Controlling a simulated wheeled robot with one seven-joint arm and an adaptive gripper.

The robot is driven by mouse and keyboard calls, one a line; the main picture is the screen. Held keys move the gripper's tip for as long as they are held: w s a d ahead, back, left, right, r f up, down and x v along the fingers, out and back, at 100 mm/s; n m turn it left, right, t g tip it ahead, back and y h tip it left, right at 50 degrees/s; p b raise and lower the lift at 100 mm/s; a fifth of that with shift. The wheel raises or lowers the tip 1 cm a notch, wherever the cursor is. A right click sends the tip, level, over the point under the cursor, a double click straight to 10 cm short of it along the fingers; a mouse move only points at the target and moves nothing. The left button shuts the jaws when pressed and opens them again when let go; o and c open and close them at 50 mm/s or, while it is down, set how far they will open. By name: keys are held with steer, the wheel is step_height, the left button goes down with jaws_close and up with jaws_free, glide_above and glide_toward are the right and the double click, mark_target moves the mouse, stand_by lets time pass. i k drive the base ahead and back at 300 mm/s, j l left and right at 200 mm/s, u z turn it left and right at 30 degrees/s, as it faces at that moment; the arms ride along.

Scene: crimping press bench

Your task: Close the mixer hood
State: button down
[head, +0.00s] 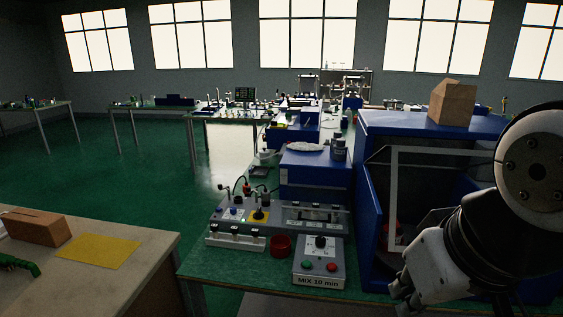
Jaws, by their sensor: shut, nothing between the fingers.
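The mixer housing is a blue box (368,215) on the right of the green bench. A light grey frame (393,175) stands upright at its front opening and appears to be the hood. How far the hood stands open is hard to tell. Something red sits in the dark interior, mostly hidden. My gripper (402,290) is shut and empty in front of the housing, low and right of the frame's left post. My arm hides the right part of the housing and frame. Contact between gripper and frame cannot be told.
A control box (319,262) labelled "MIX 10 min" with red and green buttons stands left of the housing, beside a red ring (280,245). A grey panel (262,217) and blue press (316,175) lie behind.

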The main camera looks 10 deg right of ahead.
mark_target(392, 247)
steer(key=z, duration=0.8)
steer(key=i+l+u, duration=0.2)
steer(key=u, duration=0.2)
steer(key=i+l+u, duration=0.2)
steer(key=u, duration=0.15)
